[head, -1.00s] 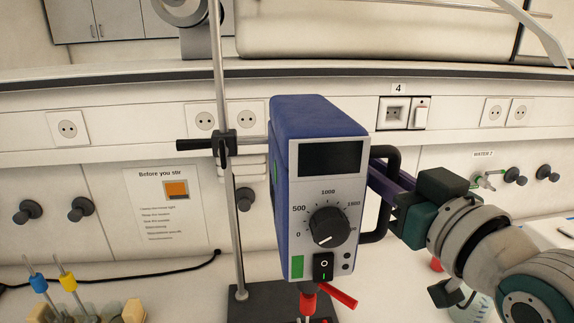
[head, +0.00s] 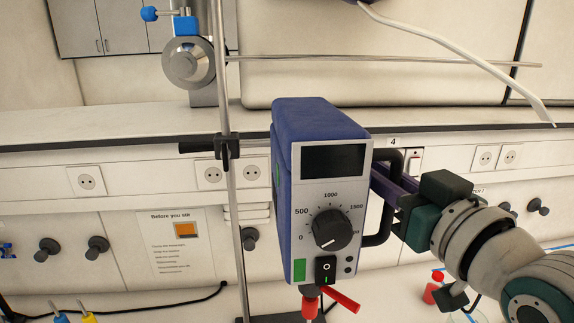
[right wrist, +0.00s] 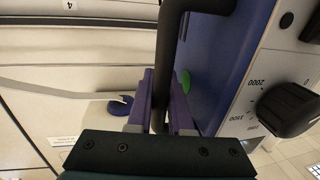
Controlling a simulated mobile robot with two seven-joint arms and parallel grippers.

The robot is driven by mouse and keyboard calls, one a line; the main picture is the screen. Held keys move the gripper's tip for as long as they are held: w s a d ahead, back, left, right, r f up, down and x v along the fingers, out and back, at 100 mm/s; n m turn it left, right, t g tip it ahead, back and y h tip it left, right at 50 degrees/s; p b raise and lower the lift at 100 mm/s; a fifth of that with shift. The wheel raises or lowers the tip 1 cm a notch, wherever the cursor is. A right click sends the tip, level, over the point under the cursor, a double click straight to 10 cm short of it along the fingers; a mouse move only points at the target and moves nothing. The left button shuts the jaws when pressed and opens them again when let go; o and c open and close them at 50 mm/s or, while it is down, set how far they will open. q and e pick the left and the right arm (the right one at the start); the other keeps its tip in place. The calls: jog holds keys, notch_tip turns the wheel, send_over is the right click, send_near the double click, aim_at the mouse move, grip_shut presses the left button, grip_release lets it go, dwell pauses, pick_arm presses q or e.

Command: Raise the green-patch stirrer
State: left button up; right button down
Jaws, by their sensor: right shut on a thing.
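The green-patch stirrer (head: 320,190) is a blue box with a grey front, dark display, black dial and power switch. Its green patch (head: 299,271) is at the lower left of the front. It hangs upright beside a metal rod (head: 225,80), where a black clamp (head: 227,149) grips its support bar. My right gripper (head: 390,190) is shut on the black side handle (head: 386,215). In the right wrist view, my right gripper's purple fingers (right wrist: 165,105) close around the handle bar (right wrist: 170,60). My left gripper is out of view.
A red chuck (head: 309,306) and red lever (head: 342,300) show below the stirrer. The rod's dark base (head: 280,318) is cut off at the bottom. A sign (head: 177,240) and sockets are on the wall behind.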

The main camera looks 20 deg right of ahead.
jog(key=shift+r, duration=0.4)
jog(key=c, duration=1.1)
grip_release()
jog(key=shift+f, duration=0.1)
jog(key=s+b, duration=0.4)
jog(key=s, duration=0.6)
jog(key=shift+a, duration=0.2)
